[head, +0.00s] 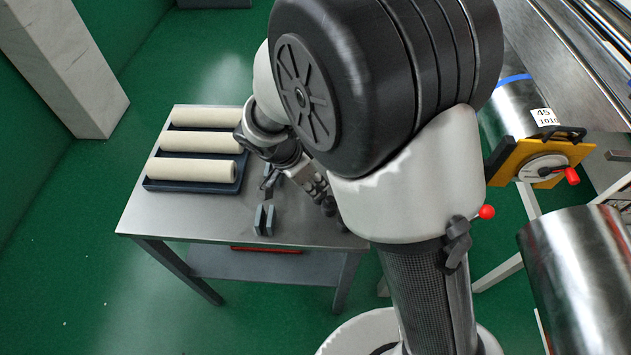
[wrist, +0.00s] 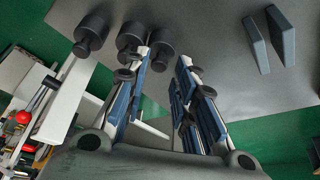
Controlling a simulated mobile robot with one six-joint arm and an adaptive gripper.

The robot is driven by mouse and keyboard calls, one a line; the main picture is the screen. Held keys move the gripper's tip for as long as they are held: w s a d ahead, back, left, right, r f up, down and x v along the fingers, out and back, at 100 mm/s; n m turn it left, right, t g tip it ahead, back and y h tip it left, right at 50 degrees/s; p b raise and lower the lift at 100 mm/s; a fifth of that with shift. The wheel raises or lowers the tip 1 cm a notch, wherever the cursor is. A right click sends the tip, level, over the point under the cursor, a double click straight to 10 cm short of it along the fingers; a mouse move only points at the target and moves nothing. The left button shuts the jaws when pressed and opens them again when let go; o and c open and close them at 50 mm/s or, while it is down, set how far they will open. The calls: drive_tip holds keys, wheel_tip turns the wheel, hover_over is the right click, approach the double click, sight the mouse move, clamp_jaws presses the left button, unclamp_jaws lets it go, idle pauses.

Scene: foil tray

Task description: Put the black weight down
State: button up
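My gripper (wrist: 164,62) points down over the front right part of the table; its fingers stand apart. In the wrist view a black weight (wrist: 163,38), a short cylinder with a knob, shows between or just beyond the fingertips. I cannot tell whether the fingers press on it or whether it is clear of the tabletop. Two similar black weights, a left one (wrist: 92,24) and a middle one (wrist: 130,36), show to its left. In the head view my gripper (head: 318,192) is partly hidden by my arm, with small dark weights (head: 342,226) close by it.
The grey metal table (head: 185,228) carries a dark blue tray (head: 193,187) with several cream rolls at the left. Two grey upright plates (head: 264,218) stand near the front edge; the wrist view shows them (wrist: 268,38) at upper right. Machinery with steel rollers (head: 580,260) stands right.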

drive_tip(key=p+v, duration=0.2)
drive_tip(key=v, duration=0.7)
drive_tip(key=s+d+r+n+y, duration=0.1)
drive_tip(key=s+d+r+n, duration=0.1)
drive_tip(key=s+d+r, duration=0.35)
drive_tip(key=s+d+r+n+y, duration=0.1)
drive_tip(key=s+d+r+n, duration=0.1)
drive_tip(key=d+r, duration=0.5)
drive_tip(key=s+d+n+t, duration=0.1)
drive_tip(key=s+d+n, duration=0.2)
drive_tip(key=s, duration=0.2)
drive_tip(key=s+d+r+n+y, duration=0.1)
drive_tip(key=s+d+n, duration=0.2)
drive_tip(key=s, duration=0.3)
drive_tip(key=shift+t, duration=0.4)
drive_tip(key=shift+r, duration=0.2)
drive_tip(key=shift+d, duration=0.15)
